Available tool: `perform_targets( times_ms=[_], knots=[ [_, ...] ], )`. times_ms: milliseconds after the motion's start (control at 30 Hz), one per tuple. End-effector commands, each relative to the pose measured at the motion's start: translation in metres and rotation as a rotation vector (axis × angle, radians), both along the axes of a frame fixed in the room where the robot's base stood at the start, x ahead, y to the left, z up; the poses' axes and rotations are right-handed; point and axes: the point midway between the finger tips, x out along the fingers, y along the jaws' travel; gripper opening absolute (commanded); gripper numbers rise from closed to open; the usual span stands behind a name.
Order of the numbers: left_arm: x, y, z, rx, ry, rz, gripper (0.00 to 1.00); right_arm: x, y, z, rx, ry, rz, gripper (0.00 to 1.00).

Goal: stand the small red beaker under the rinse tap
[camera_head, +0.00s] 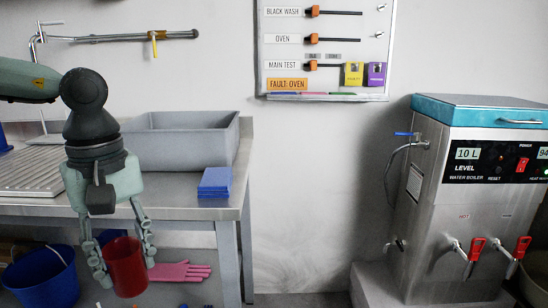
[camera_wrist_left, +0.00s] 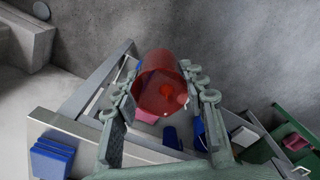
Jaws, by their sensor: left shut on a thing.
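The small red beaker (camera_head: 125,266) is in my left gripper (camera_head: 122,262), which is shut on it from both sides. The gripper holds it in front of the steel table's front edge. In the left wrist view the red, see-through beaker (camera_wrist_left: 160,85) sits between the two fingers. My right gripper is not in view.
A grey basin (camera_head: 185,142) and a blue stack (camera_head: 215,181) are on the steel table (camera_head: 190,206). Below are a blue bucket (camera_head: 40,280) and pink gloves (camera_head: 180,271). The water boiler (camera_head: 450,190) stands at right. The floor between table and boiler looks clear.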

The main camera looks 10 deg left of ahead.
Motion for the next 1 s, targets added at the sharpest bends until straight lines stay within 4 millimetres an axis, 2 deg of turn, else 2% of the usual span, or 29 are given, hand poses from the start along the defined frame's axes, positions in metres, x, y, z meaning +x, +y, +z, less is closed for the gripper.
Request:
perform_targets(
  times_ms=[33, 200, 400, 600, 767, 1000],
  knots=[
    [0.007, -0.008, -0.021, 0.004, 0.011, -0.098, 0.26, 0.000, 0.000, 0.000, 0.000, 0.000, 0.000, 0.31],
    [0.030, -0.029, -0.067, 0.001, 0.005, -0.375, 0.26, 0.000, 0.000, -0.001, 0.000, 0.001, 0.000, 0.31],
    [0.047, -0.046, -0.105, 0.000, 0.004, -0.600, 0.26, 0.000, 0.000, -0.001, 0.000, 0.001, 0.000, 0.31],
    [0.061, -0.059, -0.134, 0.000, 0.002, -0.769, 0.26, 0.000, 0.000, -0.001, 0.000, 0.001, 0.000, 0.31],
    [0.069, -0.066, -0.150, 0.000, 0.001, -0.869, 0.26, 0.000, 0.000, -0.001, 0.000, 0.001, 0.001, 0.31],
    [0.078, -0.033, -0.137, -0.001, -0.005, -0.816, 0.26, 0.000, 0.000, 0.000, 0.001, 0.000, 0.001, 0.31]
  ],
)
